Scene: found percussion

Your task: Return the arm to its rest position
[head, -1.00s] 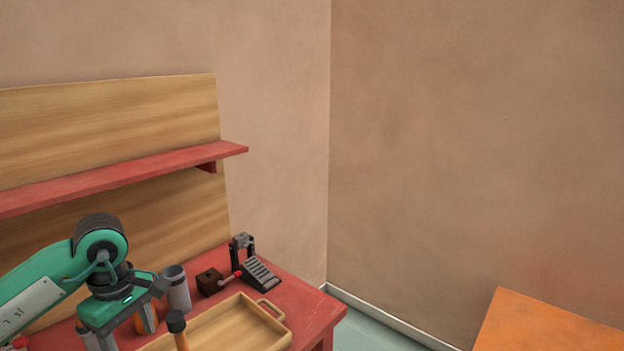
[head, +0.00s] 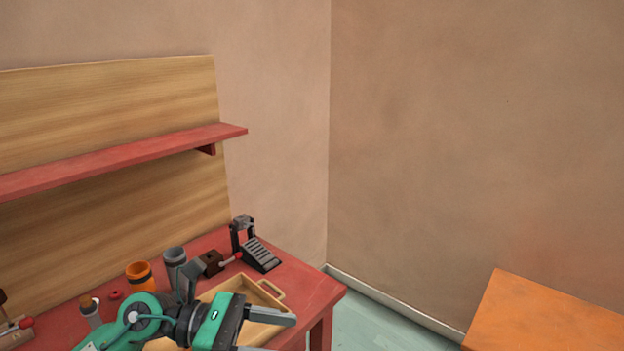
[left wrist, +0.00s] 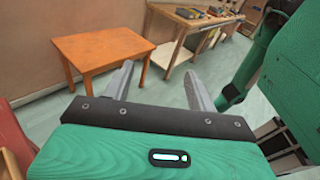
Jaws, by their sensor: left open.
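My left gripper (head: 274,334) is open and empty in the head view. It is held over the front part of the wooden tray (head: 272,301) and points to the right. Its two fingers also show apart in the left wrist view (left wrist: 158,74), with only floor and furniture beyond them. My left arm comes in low from the left, over the red workbench (head: 318,292), and hides part of the tray. My right gripper is in neither view.
On the workbench stand an orange cup (head: 139,276), a grey cup (head: 175,268), a brown block (head: 211,262) and a black pedal (head: 260,254). A red shelf (head: 120,160) is above. An orange table (head: 545,315) is at right, with open floor between.

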